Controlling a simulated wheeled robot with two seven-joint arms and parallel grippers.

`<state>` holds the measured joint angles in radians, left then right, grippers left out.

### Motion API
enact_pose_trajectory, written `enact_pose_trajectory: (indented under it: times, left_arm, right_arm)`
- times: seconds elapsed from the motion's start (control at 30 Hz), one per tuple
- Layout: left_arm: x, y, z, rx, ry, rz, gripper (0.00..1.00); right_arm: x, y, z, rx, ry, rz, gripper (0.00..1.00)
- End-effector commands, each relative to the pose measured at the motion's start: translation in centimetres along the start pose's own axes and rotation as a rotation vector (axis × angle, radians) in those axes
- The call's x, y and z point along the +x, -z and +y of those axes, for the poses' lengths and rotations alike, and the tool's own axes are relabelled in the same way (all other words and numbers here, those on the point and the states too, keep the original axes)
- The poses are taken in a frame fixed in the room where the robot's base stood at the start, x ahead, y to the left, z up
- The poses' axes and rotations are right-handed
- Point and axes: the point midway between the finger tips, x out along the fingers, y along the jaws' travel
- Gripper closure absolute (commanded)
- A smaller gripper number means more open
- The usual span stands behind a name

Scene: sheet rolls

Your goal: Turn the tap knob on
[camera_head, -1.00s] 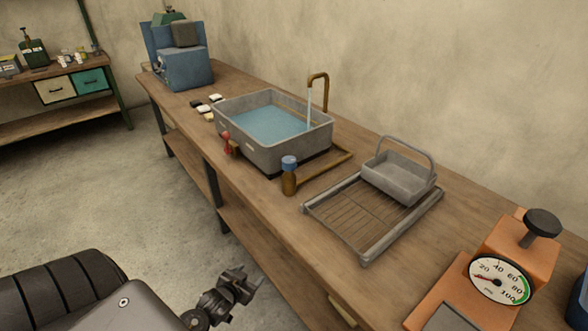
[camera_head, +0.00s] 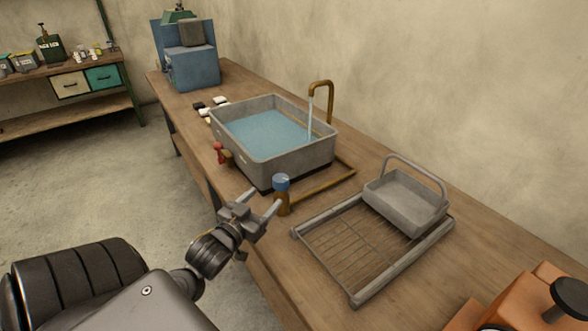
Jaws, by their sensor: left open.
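The tap knob (camera_head: 281,182) is a blue cap on a short brass post at the front edge of the bench, before the basin's near corner. A brass pipe (camera_head: 325,188) runs along the bench behind it. The curved brass tap (camera_head: 329,92) stands behind the grey basin (camera_head: 288,163), and a thin stream of water (camera_head: 310,118) falls from it into the water in the basin. My left gripper (camera_head: 264,198) is open just left of and below the knob, its fingers pointing toward the post. I cannot tell whether a finger touches it. My right gripper is not in view.
A red-handled valve (camera_head: 219,151) is on the basin's left side. A slatted rack (camera_head: 350,240) with a grey carrier (camera_head: 405,199) on it lies to the right. An orange device (camera_head: 540,300) is at lower right. Small blocks (camera_head: 211,105) and a blue machine (camera_head: 192,68) stand farther back.

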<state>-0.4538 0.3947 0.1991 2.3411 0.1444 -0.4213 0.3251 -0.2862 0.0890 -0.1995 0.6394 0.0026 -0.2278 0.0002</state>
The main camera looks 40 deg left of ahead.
Motion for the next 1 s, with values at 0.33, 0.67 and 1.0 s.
enact_pose_trajectory:
  times: [0.33, 0.67, 1.0]
  left_arm:
    - [0.7, 0.3, -0.5, -0.002, 0.010, 0.004, 0.36]
    - [6.8, 0.4, -0.5, -0.002, 0.010, 0.004, 0.36]
    - [10.3, 0.3, -0.4, -0.002, 0.007, 0.003, 0.36]
  right_arm:
    - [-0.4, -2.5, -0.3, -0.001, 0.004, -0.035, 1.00]
    - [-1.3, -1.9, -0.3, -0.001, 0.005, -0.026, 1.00]
    - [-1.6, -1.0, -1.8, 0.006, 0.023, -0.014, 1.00]
